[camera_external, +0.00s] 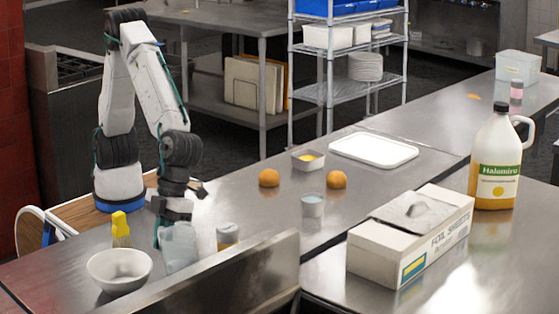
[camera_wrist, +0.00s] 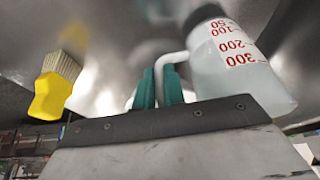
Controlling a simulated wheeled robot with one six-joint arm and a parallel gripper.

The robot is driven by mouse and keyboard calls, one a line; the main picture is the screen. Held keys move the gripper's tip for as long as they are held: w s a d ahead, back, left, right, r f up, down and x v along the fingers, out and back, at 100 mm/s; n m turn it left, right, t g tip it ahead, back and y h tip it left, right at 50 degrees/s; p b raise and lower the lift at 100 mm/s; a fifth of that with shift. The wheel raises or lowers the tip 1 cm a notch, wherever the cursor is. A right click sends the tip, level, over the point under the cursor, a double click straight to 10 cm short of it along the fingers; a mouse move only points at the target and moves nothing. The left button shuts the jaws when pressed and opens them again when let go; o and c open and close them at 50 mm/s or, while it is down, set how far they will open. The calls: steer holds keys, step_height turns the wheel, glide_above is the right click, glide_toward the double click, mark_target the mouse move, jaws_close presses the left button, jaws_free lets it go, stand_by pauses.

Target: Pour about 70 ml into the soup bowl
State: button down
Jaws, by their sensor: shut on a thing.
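A clear measuring jug (camera_external: 178,245) with red marks shows beside my gripper; it fills the right of the wrist view (camera_wrist: 240,70). My gripper (camera_wrist: 160,86) is shut on the jug's handle (camera_wrist: 172,62), with a green finger on each side. In the external view my gripper (camera_external: 160,224) points down at the jug's left. The jug looks about upright; I cannot tell if it touches the counter, nor its liquid level. The white soup bowl (camera_external: 119,271) stands on the counter to the left of the jug, and its inside looks empty.
A yellow brush (camera_external: 120,229) stands behind the bowl and shows in the wrist view (camera_wrist: 52,90). A small jar (camera_external: 227,236) is close right of the jug. A raised metal panel (camera_external: 240,280) lies in front. Oranges (camera_external: 269,178) and a cup (camera_external: 312,205) are farther right.

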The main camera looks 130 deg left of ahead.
steer(key=shift+s+d+t+y, duration=0.3)
steer(key=shift+d+t+y, duration=0.2)
steer(key=shift+y, duration=0.2)
steer(key=t+y, duration=0.1)
steer(key=s+d+t+y, duration=0.1)
steer(key=y, duration=0.1)
steer(key=d+r+m+t+y, duration=0.1)
steer(key=t+y, duration=0.1)
steer(key=shift+s+d, duration=0.15)
steer(key=shift+s, duration=0.25)
steer(key=shift+w+f+t+y, duration=0.15)
steer(key=shift+t+y, duration=0.35)
steer(key=shift+y, duration=0.3)
steer(key=shift+w+a+f+m+t+y, duration=0.1)
steer(key=shift+a+f+m+t+y, duration=0.25)
steer(key=shift+t+y, duration=0.35)
steer(key=shift+r+t+y+p, duration=0.3)
steer(key=shift+t+y, duration=0.2)
steer(key=shift+y, duration=0.2)
steer(key=shift+s+d+r+t+y, duration=0.3)
steer(key=shift+s+d+t+y, duration=0.1)
steer(key=shift+d+t+y, duration=0.15)
